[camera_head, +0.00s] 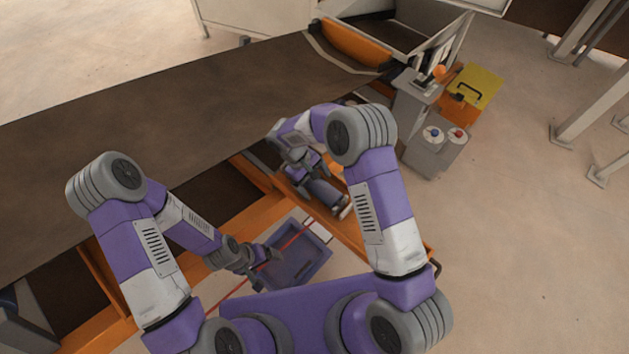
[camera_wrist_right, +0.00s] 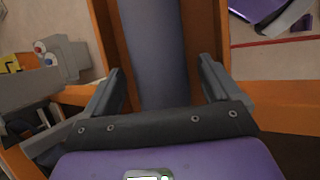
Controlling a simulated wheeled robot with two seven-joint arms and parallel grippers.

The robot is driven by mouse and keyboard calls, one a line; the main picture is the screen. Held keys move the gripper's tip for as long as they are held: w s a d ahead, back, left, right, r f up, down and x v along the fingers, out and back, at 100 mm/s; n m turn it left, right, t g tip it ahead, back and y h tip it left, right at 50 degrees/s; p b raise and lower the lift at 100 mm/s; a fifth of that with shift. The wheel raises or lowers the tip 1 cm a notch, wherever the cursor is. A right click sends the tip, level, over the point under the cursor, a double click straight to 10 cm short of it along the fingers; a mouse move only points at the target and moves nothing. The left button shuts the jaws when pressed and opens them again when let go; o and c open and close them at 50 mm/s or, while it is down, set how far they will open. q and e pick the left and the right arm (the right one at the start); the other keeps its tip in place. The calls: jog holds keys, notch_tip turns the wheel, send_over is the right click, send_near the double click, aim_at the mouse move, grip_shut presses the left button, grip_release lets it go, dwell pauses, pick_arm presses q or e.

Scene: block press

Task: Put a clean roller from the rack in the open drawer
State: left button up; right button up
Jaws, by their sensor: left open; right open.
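A grey-blue roller (camera_wrist_right: 155,45) lies lengthwise between orange rails (camera_wrist_right: 205,30) in the right wrist view. The fingers of my right gripper (camera_wrist_right: 160,75) are open, one on each side of it; I cannot tell whether they touch it. In the head view the right gripper (camera_head: 308,172) is over the orange frame (camera_head: 372,238), with the roller (camera_head: 325,194) at its fingers. My left gripper (camera_head: 266,268) is open and empty at the left side of a purple-grey tray (camera_head: 318,254). I cannot tell which part is the drawer and which the rack.
A wide brown conveyor belt (camera_head: 200,110) runs behind the arms. A grey post with red and blue buttons (camera_head: 432,150) and a yellow box (camera_head: 475,86) stand to the right.

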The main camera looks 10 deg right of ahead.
jog(key=shift+r+p, duration=0.55)
jog(key=shift+r, duration=0.1)
jog(key=v, duration=1.2)
jog(key=shift+f, duration=0.1)
